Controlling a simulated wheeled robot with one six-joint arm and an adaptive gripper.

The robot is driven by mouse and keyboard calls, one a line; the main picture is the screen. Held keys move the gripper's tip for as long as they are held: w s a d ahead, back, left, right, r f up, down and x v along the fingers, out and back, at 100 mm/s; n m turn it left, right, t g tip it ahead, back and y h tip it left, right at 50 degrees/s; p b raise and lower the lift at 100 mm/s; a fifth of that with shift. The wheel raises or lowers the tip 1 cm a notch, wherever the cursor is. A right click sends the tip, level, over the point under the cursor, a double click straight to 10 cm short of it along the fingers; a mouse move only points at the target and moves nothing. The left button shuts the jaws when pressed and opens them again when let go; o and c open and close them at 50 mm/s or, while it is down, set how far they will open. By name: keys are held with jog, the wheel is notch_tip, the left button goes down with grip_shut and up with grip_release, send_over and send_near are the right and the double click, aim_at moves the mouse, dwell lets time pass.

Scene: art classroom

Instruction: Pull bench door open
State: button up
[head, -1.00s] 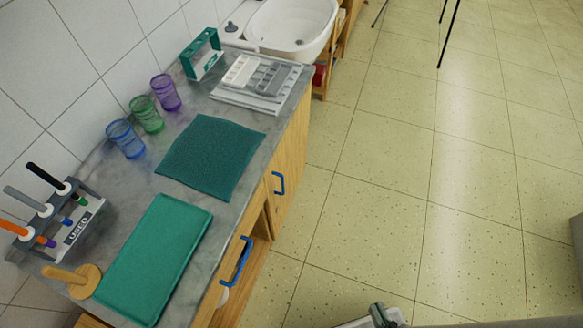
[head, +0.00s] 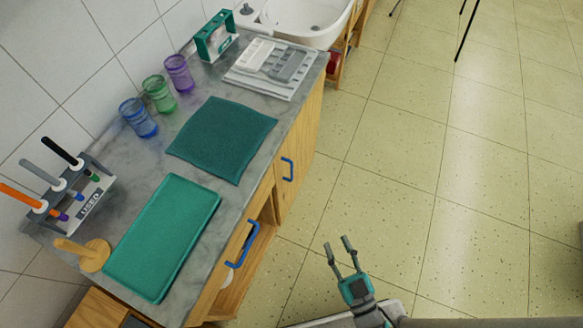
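The wooden bench has a grey marble top (head: 205,205). Its door (head: 300,150) is on the front at the far end, with a blue handle (head: 287,169), and looks shut. A second blue handle (head: 242,247) is on the nearer front, which looks like a drawer, beside an open shelf space. My gripper (head: 341,248) is over the floor at the bottom centre, to the right of the bench and clear of both handles. Its two fingers are spread apart with nothing between them.
A white sink (head: 305,20) is at the far end. The floor (head: 400,180) right of the bench is clear.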

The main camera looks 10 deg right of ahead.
jog(key=w+f+n+g+y, duration=0.1)
jog(key=w+f+n+y, duration=0.5)
jog(key=w, duration=0.7)
jog(key=g+y, duration=0.3)
jog(key=g, duration=0.2)
send_over(291, 179)
jog(key=f, duration=0.6)
jog(key=shift+w+d, duration=0.15)
jog(key=shift+w, duration=0.1)
grip_shut()
